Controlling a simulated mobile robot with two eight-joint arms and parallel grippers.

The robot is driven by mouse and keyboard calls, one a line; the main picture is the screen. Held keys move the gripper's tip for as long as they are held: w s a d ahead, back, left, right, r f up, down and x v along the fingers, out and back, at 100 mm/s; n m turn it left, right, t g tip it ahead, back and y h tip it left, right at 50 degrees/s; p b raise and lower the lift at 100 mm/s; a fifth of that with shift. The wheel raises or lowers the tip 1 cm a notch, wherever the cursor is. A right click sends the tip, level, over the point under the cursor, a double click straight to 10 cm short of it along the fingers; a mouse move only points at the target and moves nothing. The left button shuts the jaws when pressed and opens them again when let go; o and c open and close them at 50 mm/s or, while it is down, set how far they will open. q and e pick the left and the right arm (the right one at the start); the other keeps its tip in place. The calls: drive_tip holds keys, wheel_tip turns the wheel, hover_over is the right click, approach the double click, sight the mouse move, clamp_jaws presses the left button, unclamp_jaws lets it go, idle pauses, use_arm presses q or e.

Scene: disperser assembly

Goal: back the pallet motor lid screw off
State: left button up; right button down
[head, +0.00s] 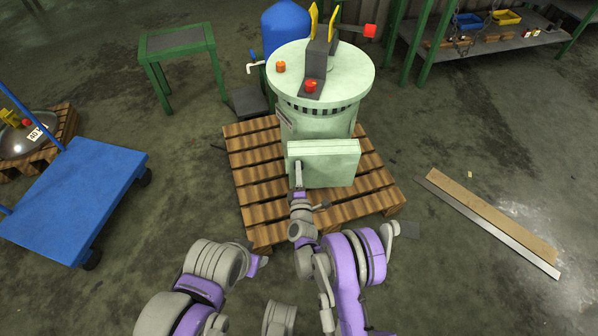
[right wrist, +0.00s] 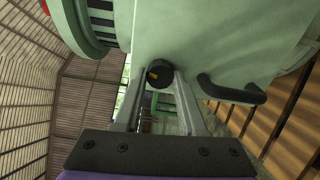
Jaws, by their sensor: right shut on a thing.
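The pallet motor, a pale green drum-shaped machine (head: 320,75), stands upright on a wooden pallet (head: 262,195). A green box with a lid (head: 325,165) is on its near side. My right gripper (head: 298,168) reaches up to the left part of this box. In the right wrist view, my right gripper (right wrist: 161,76) is shut on a black round screw knob (right wrist: 160,74) with a yellow mark, close against the green housing (right wrist: 190,40). The screw's shank is hidden. My left arm is folded at the lower middle in the head view; its fingers cannot be made out.
A blue cart (head: 75,195) stands at the left and a green-framed table (head: 178,42) behind it. Long boards (head: 490,215) lie on the floor at the right. A black handle (right wrist: 232,92) sits beside the knob.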

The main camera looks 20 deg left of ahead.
use_arm(q)
drive_tip(key=shift+r, duration=0.1)
use_arm(e)
drive_tip(key=shift+n, duration=1.6)
drive_tip(key=shift+c, duration=2.3)
unclamp_jaws()
